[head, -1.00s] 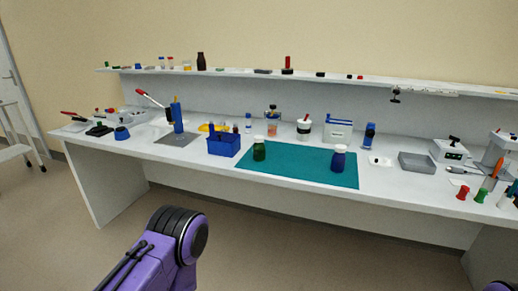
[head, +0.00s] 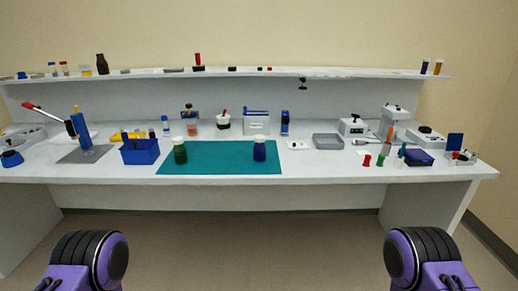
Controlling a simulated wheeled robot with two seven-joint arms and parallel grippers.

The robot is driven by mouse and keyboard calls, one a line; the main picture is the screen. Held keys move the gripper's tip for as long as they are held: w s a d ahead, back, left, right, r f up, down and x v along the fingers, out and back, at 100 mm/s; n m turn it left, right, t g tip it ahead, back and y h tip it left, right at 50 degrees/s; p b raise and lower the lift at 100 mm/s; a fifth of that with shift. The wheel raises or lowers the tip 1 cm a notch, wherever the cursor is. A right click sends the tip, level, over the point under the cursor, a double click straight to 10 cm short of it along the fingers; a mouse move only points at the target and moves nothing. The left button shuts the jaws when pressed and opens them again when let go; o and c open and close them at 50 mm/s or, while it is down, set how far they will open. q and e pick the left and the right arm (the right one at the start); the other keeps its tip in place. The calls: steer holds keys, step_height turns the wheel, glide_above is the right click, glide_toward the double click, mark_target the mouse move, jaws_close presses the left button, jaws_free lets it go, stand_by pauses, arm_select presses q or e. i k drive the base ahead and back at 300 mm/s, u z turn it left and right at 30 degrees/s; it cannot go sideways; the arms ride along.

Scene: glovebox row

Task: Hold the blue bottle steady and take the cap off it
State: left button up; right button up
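The blue bottle (head: 260,151) stands upright on the right part of a teal mat (head: 218,167) on the white bench. Its top is pale, and I cannot make out the cap clearly at this size. A green bottle (head: 180,152) with a pale top stands upright on the left part of the same mat. Only purple and black links of my two arms show, at the bottom left and bottom right. Both arms are well short of the bench. Neither gripper is in view.
A blue caddy (head: 140,152) stands left of the mat. A grey tray (head: 327,141) and a small white dish (head: 297,145) lie to its right. Jars and a white box (head: 256,122) line the back. A shelf (head: 220,74) runs above. The mat's middle is clear.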

mark_target(259, 149)
steer(key=u, duration=1.6)
steer(key=i, duration=1.9)
steer(key=z, duration=2.4)
